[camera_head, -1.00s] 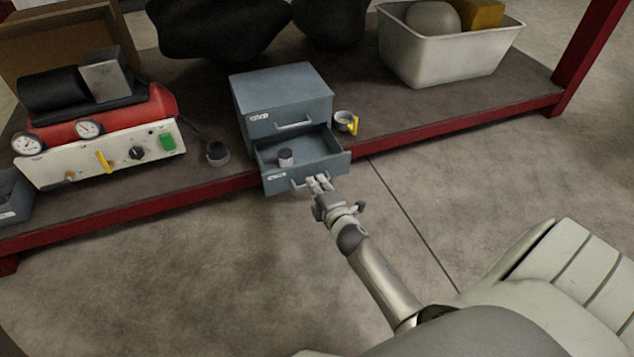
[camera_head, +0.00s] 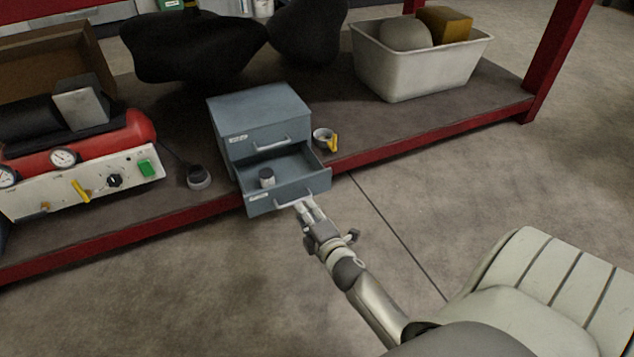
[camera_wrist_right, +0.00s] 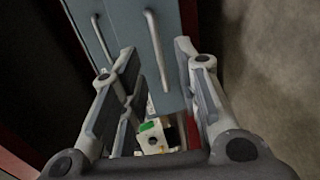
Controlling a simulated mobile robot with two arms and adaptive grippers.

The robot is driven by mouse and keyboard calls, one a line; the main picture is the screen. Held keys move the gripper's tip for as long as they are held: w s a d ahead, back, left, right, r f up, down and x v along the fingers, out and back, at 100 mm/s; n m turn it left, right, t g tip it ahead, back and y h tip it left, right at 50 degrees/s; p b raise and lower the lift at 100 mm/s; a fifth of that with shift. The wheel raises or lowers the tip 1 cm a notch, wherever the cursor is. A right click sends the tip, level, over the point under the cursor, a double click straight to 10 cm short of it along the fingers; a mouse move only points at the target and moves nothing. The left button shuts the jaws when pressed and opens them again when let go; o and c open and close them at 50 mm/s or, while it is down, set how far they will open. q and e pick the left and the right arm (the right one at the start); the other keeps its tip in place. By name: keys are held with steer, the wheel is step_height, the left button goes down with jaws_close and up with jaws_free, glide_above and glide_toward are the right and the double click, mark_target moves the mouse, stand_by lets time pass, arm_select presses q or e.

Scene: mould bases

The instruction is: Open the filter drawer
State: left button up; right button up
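A blue-grey two-drawer cabinet (camera_head: 262,103) stands on the low shelf. Its lower drawer (camera_head: 288,192) is pulled out and holds a small grey cylinder (camera_head: 267,177). The upper drawer is shut; the labels are too small to read. My right gripper (camera_head: 309,211) is at the lower drawer's handle (camera_head: 295,203). In the right wrist view my right gripper (camera_wrist_right: 158,75) has its fingers spread, with a bar handle (camera_wrist_right: 158,50) between and beyond their tips. The fingers are not closed on it. My left gripper is not in view.
A small cup with a yellow part (camera_head: 324,138) sits right of the cabinet. A black round thing (camera_head: 199,177) and a red-and-white gauge unit (camera_head: 90,170) are to the left. A white bin (camera_head: 420,75) stands at the back right. The floor in front is clear.

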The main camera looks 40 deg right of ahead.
steer(key=v, duration=0.7)
steer(key=shift+w, duration=0.1)
